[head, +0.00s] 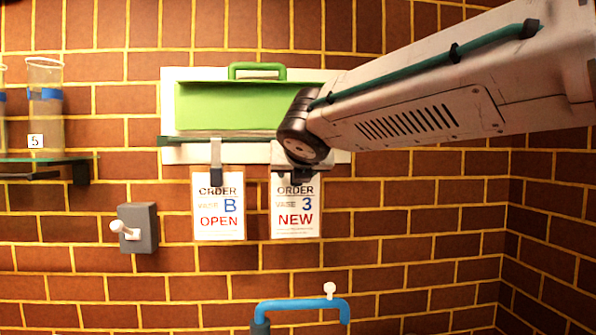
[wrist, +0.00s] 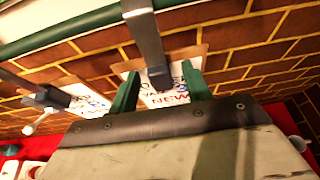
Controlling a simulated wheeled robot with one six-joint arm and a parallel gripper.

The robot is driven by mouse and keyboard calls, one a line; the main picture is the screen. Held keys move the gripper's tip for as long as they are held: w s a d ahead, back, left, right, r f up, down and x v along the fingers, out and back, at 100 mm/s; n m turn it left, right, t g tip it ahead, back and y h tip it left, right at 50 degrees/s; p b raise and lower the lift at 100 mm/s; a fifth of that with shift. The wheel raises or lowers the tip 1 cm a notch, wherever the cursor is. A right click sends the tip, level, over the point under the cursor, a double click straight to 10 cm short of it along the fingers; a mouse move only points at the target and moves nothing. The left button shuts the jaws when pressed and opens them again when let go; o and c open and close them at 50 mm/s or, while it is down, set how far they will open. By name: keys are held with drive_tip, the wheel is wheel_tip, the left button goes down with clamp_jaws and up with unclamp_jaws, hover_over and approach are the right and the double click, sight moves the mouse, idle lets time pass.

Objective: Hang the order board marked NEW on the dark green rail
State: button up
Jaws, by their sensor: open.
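The order board marked NEW (head: 296,215) shows vase 3 and hangs upright below the dark green rail (head: 180,141), to the right of the OPEN board. In the wrist view, its grey hook (wrist: 147,40) runs from a dark clip on the board (wrist: 168,100) up to the rail (wrist: 95,20) and appears to lie over it. My gripper (wrist: 160,88) is open, with one green finger on each side of the clip. I cannot tell if either finger touches. In the head view, my wrist hides the hook and most of the gripper.
The OPEN board (head: 218,212) hangs close on the left by its own hook. A grey wall block with a white knob (head: 138,228) and a glass shelf (head: 45,159) are left. A blue bar (head: 300,304) is below.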

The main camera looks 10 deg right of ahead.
drive_tip(key=v, duration=0.7)
drive_tip(key=s+d+f+m+g+h, duration=0.1)
drive_tip(key=s+d+f+m+g, duration=0.3)
drive_tip(key=f+m, duration=0.45)
drive_tip(key=s+d+f+m+g+h, duration=0.1)
drive_tip(key=s+d+f+m+g, duration=0.3)
drive_tip(key=s+f+m, duration=0.5)
drive_tip(key=s+d+f+m+g+y, duration=0.1)
drive_tip(key=s+d+f+m+g, duration=0.1)
drive_tip(key=s+d+f+m, duration=0.4)
drive_tip(key=s+d+f+m+g+y, duration=0.1)
drive_tip(key=s+d+f+m+g, duration=0.1)
drive_tip(key=s+d+f+m, duration=0.4)
drive_tip(key=s+m, duration=0.5)
drive_tip(key=m, duration=0.1)
drive_tip(key=shift+s, duration=0.15)
drive_tip(key=shift+m, duration=0.25)
